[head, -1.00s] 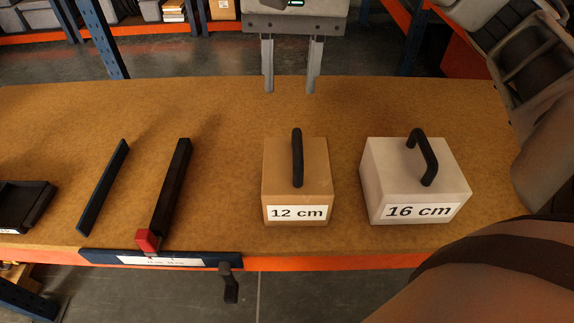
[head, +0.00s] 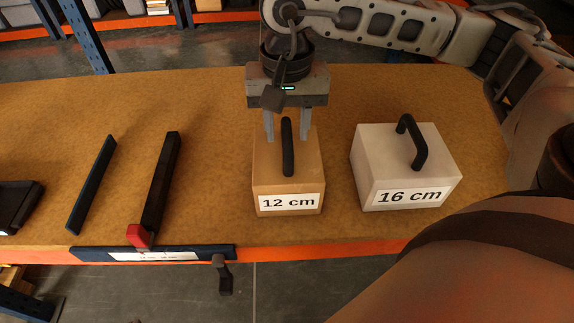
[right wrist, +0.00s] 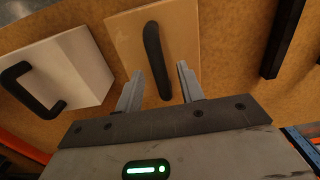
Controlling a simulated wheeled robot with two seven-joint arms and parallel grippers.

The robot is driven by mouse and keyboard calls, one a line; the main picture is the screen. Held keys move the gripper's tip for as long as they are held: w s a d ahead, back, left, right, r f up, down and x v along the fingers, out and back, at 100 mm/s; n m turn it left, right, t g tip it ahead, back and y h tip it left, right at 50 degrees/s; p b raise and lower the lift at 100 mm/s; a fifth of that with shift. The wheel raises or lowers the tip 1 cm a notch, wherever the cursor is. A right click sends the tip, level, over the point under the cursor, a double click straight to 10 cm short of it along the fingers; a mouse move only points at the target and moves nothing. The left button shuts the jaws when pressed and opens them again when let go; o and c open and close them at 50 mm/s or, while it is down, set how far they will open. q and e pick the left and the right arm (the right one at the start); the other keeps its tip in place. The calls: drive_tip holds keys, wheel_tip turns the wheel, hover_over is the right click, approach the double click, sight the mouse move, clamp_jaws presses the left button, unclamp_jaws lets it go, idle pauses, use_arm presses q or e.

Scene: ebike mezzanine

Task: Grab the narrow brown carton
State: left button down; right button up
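The narrow brown carton (head: 266,181) stands on the table with a black handle (head: 288,148) on top and a "12 cm" label on its front. It also shows in the right wrist view (right wrist: 182,30). My right gripper (head: 296,138) is open at the carton's far side, its fingers pointing down. In the head view the two fingers stand to either side of the handle's far end; in the right wrist view the handle (right wrist: 155,55) lies between them. I cannot tell whether the fingers touch the carton. My left gripper is not in view.
A wider white carton (head: 363,170) labelled "16 cm" with a black handle stands to the right. To the left lie a black bar with a red end (head: 162,185), a dark bar (head: 92,185) and a black tray (head: 35,205). The table's (head: 210,95) far left part is clear.

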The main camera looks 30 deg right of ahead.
drive_tip(key=shift+f, duration=1.2)
clamp_jaws()
drive_tip(key=shift+r, duration=0.1)
idle(0.4)
